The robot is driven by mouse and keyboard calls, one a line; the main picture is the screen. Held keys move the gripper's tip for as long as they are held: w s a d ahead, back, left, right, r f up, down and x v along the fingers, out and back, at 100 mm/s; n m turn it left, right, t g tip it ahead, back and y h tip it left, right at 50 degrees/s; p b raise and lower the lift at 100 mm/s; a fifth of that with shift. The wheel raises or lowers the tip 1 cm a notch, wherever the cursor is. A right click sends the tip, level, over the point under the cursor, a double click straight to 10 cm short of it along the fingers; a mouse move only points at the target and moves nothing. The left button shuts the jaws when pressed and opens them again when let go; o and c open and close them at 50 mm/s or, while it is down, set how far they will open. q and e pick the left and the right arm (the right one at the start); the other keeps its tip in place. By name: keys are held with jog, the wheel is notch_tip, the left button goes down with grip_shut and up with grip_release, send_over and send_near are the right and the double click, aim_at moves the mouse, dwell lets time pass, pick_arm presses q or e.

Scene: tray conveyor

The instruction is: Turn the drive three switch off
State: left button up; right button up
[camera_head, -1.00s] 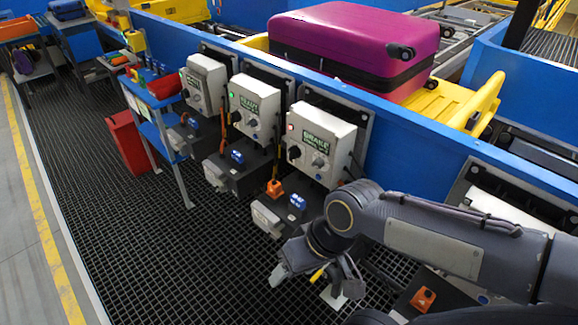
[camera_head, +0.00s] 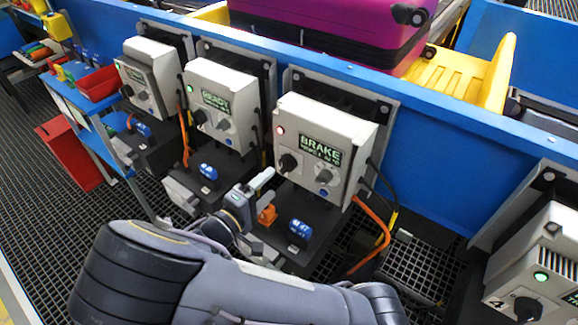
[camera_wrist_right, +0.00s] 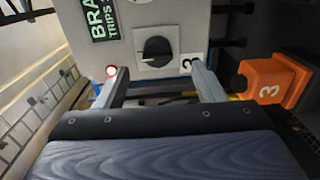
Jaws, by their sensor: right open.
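The drive three box (camera_head: 352,128) is light grey, with a green-lettered BRAKE display (camera_head: 320,150) and a lit red lamp (camera_head: 281,130). Its black rotary switch (camera_head: 288,163) sits below the lamp. In the right wrist view the switch (camera_wrist_right: 157,50) is beside a "3" label, between and just beyond the fingertips, with no contact visible. My right gripper (camera_wrist_right: 157,78) is open and empty, facing the box. In the head view my right gripper (camera_head: 258,207) is low and left of the switch. My left gripper is not in view.
An orange piece marked 3 (camera_wrist_right: 275,82) is beside the gripper; it also shows in the head view (camera_head: 267,214), near a blue connector (camera_head: 299,230). The READY box (camera_head: 222,105) is to the left, another box (camera_head: 540,275) at right. Orange cable (camera_head: 375,225) hangs below.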

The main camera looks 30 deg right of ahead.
aim_at(282, 169)
jog(key=shift+w+d+r+t, duration=0.1)
jog(key=shift+w+t, duration=0.2)
jog(key=shift+w, duration=0.05)
jog(key=x, duration=0.7)
jog(key=shift+d, duration=0.15)
jog(key=c, duration=1)
